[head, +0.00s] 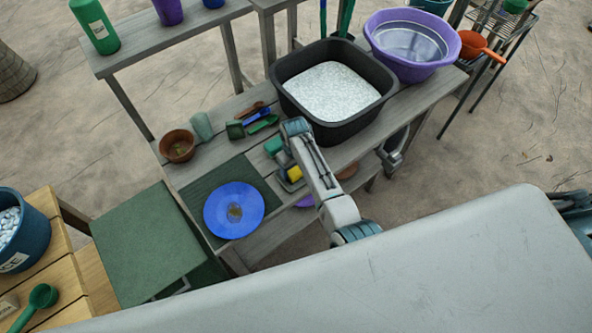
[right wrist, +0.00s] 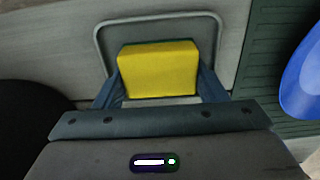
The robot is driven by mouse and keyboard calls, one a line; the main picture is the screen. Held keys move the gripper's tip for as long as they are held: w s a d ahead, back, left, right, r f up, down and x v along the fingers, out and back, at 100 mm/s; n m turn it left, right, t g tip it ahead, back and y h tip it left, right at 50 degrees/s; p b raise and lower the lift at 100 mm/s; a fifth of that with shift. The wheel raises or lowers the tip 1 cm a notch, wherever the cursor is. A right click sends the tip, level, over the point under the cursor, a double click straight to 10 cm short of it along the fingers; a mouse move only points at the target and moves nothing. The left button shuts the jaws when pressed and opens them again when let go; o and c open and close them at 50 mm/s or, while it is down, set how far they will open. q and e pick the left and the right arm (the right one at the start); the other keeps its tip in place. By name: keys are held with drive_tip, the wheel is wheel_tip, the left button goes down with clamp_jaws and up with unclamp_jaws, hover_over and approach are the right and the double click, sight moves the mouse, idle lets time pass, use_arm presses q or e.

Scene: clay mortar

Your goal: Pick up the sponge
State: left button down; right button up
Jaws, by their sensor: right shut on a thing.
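The yellow sponge (head: 295,174) is at the front part of the grey wooden table, beside the blue plate. It also shows in the right wrist view (right wrist: 158,70) as a yellow block. My right gripper (right wrist: 160,88) is shut on the sponge, with one finger on each side of it. Behind the sponge in that view is a shallow grey tray (right wrist: 108,40); whether the sponge touches it I cannot tell. In the head view my right arm partly hides the sponge and the tray. My left gripper is not in view.
The blue plate (head: 220,222) lies on a dark green mat (head: 262,172) left of the sponge. A black tub (head: 290,95) of white material and a purple basin (head: 435,72) stand behind. A brown pot (head: 178,147) and small coloured tools (head: 258,116) lie nearby.

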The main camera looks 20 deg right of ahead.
sight(296, 172)
drive_tip(key=shift+r+p, duration=0.75)
drive_tip(key=shift+p, duration=0.1)
wheel_tip(296, 172, up, 3)
drive_tip(key=p, duration=0.3)
drive_tip(key=shift+f, duration=0.15)
drive_tip(key=shift+s+a+p, duration=0.1)
drive_tip(key=shift+s+p, duration=0.65)
drive_tip(key=shift+s, duration=0.05)
drive_tip(key=s+a, duration=0.1)
drive_tip(key=s, duration=1.3)
drive_tip(key=shift+s+a+r, duration=0.15)
drive_tip(key=shift+r, duration=0.25)
